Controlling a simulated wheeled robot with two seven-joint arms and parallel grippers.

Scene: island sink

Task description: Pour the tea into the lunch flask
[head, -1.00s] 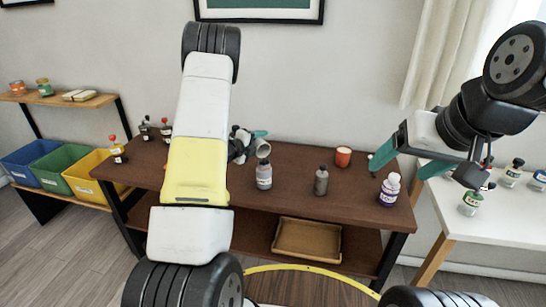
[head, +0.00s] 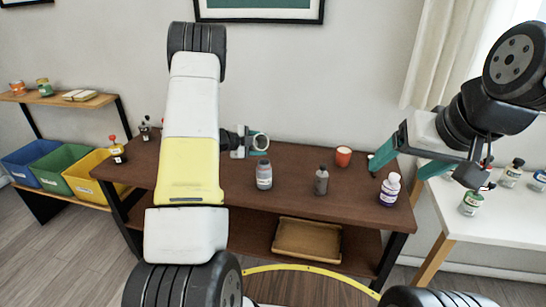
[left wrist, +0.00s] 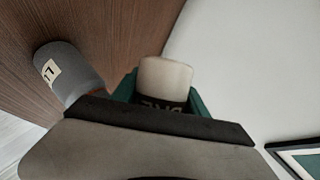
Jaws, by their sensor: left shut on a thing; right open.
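My left gripper (head: 256,143) is shut on a pale container (left wrist: 165,78) with a dark lettered band. In the left wrist view it sits between the teal fingers; in the head view it is mostly hidden and appears tilted. A grey labelled bottle (head: 264,175) stands upright on the brown table, just below the left gripper. In the left wrist view a grey labelled container (left wrist: 68,72) is left of the held one, apart from it. A darker grey bottle (head: 321,181) stands to the right. I cannot tell which is the lunch flask. My right gripper (head: 408,164) is open and empty.
The brown table (head: 300,200) also bears an orange cup (head: 343,157), a white and purple bottle (head: 390,189) and small red-topped bottles (head: 117,150) at left. A white table (head: 490,225) with bottles is at right. An empty tray (head: 306,240) is on the lower shelf.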

